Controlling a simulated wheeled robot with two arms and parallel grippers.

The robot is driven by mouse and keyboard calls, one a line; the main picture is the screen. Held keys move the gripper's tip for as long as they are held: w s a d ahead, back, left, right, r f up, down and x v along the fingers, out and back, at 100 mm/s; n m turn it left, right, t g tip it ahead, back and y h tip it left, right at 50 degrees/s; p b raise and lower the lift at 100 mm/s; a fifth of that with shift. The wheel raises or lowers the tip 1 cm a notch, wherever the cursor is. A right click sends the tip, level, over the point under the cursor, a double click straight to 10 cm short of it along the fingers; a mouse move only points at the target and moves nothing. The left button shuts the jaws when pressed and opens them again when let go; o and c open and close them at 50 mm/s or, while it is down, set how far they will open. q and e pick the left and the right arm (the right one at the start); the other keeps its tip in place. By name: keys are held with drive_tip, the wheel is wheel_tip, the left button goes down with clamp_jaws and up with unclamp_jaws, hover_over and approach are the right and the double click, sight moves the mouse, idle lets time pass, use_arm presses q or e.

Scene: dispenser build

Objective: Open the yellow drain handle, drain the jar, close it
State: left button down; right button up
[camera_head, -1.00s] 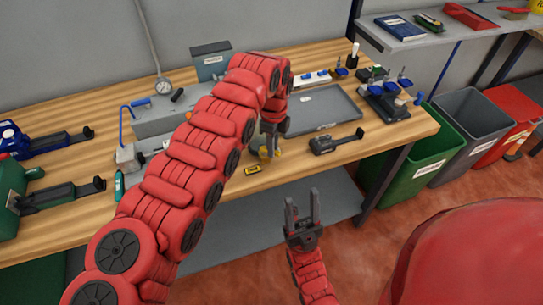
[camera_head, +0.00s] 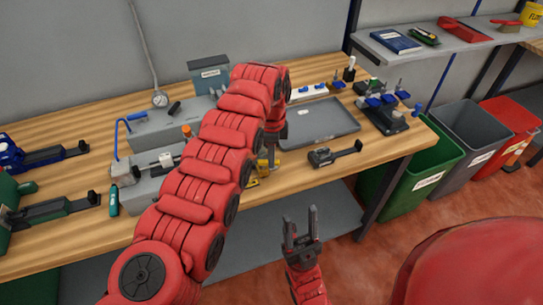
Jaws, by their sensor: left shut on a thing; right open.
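My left gripper (camera_head: 270,158) points down at the front part of the wooden bench. It is shut on a small yellow part (camera_head: 263,168), which looks like the drain handle; the fingers and arm partly cover it. The jar cannot be made out and may be hidden behind my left arm. A small yellow block (camera_head: 253,183) lies on the bench just in front of the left gripper. My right gripper (camera_head: 300,225) is open and empty, in front of the bench and apart from everything.
A grey tray (camera_head: 345,127) lies right of the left gripper, with a black tool (camera_head: 335,154) in front of it. A grey housing (camera_head: 150,130) with a blue lever stands left of my arm. Green (camera_head: 425,170), grey and red bins stand right of the bench.

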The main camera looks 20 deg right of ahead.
use_arm(q)
drive_tip(key=c, duration=0.8)
unclamp_jaws()
drive_tip(key=shift+a, duration=0.1)
